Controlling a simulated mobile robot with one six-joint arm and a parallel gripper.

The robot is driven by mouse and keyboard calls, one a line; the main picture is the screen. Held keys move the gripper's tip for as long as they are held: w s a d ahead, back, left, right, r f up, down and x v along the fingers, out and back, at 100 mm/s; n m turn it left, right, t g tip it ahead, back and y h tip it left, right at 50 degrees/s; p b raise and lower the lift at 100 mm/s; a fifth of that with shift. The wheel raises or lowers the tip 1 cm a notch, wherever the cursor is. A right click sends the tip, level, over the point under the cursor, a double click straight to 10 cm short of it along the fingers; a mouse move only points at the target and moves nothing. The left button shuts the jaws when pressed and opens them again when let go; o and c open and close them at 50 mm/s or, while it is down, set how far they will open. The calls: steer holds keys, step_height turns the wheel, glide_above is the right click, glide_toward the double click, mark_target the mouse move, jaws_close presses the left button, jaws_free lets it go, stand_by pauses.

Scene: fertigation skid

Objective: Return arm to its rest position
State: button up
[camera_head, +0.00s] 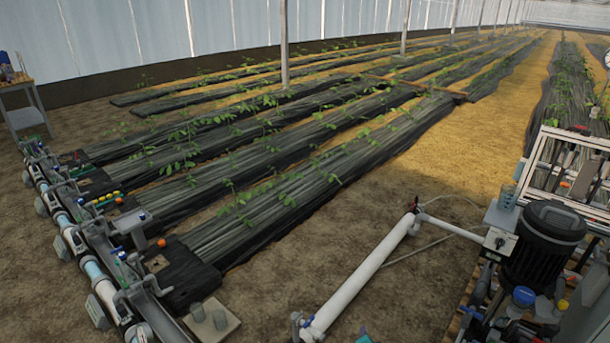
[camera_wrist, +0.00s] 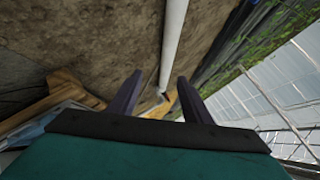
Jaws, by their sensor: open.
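My gripper (camera_wrist: 158,84) shows in the wrist view. Its two dark fingers stand apart, with a teal body and a dark bar behind them. I see nothing held between the fingers. A white pipe (camera_wrist: 173,40) runs in the background beyond the fingertips. A small teal piece shows at the bottom edge of the head view, and I cannot tell what it is. The rest of my arm is not clearly visible in the head view.
The pump motor (camera_head: 545,240) and skid stand at the right. The thick white pipe (camera_head: 365,270) crosses the soil floor. A valve manifold (camera_head: 90,265) lines the left side. Plant beds (camera_head: 270,185) fill the middle. Bare soil (camera_head: 300,270) lies between beds and pipe.

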steer(key=s+a+f+n+g+y+p, duration=0.1)
steer(key=s+a+n+g+p, duration=0.2)
steer(key=s, duration=0.4)
steer(key=s+a+f+n+g+y+p, duration=0.1)
steer(key=s+a+n+g+y, duration=0.15)
steer(key=s+a+g, duration=0.4)
steer(key=s+d+r+n+g+h, duration=0.1)
steer(key=s+n+g, duration=0.2)
steer(key=s, duration=0.7)
steer(key=s+d+r+n+g+h, duration=0.1)
steer(key=s+d+r+n+g, duration=0.1)
steer(key=s, duration=0.9)
steer(key=shift+s+d+n+g, duration=0.2)
steer(key=shift+d+n+g, duration=0.1)
steer(key=shift+n+g, duration=0.35)
steer(key=c, duration=0.4)
steer(key=shift+o, duration=0.2)
